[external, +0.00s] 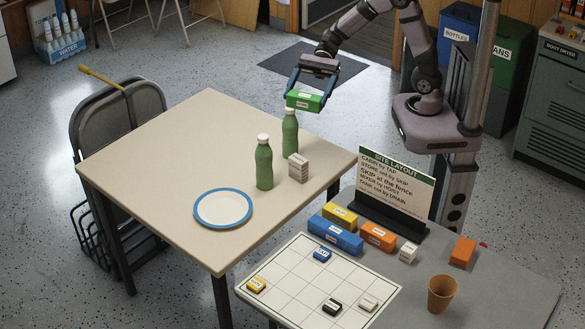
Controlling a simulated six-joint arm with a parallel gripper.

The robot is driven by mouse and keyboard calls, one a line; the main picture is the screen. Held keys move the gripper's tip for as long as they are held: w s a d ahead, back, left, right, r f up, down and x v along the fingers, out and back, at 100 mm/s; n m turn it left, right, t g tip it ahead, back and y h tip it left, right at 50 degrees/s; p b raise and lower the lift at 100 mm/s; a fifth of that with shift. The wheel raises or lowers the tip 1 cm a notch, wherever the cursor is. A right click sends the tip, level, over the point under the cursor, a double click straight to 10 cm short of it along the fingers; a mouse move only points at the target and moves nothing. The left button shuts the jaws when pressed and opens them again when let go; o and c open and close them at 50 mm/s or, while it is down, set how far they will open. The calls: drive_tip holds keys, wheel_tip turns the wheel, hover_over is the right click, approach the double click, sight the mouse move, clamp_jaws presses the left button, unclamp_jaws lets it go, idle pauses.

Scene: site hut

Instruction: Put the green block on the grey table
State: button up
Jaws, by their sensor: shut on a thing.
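The green block (303,103) has a white label and is held up in the air. My gripper (306,96) is shut on it, with its blue fingers at the block's two ends. They are above the far right edge of the beige table, behind the green bottles. The grey table (490,292) is at the lower right, apart from the block. It carries a white grid board (290,285), a site layout sign (395,185) and several coloured blocks.
On the grey table are a brown cup (441,294) and an orange block (462,251). Several board cells are empty.

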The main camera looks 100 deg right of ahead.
drive_tip(key=w+a+f+n+g+y+b, duration=0.15)
drive_tip(key=w+a+b, duration=0.45)
drive_tip(key=a, duration=0.6)
wheel_tip(320, 180, up, 2)
drive_tip(key=n+g+b, duration=0.4)
drive_tip(key=g+b, duration=0.1)
drive_tip(key=b, duration=0.3)
hover_over(325, 278)
wheel_tip(325, 278, down, 27)
drive_tip(key=shift+r, duration=0.1)
drive_tip(key=shift+f+b, duration=0.2)
drive_tip(key=shift+b, duration=0.2)
drive_tip(key=o, duration=1.1)
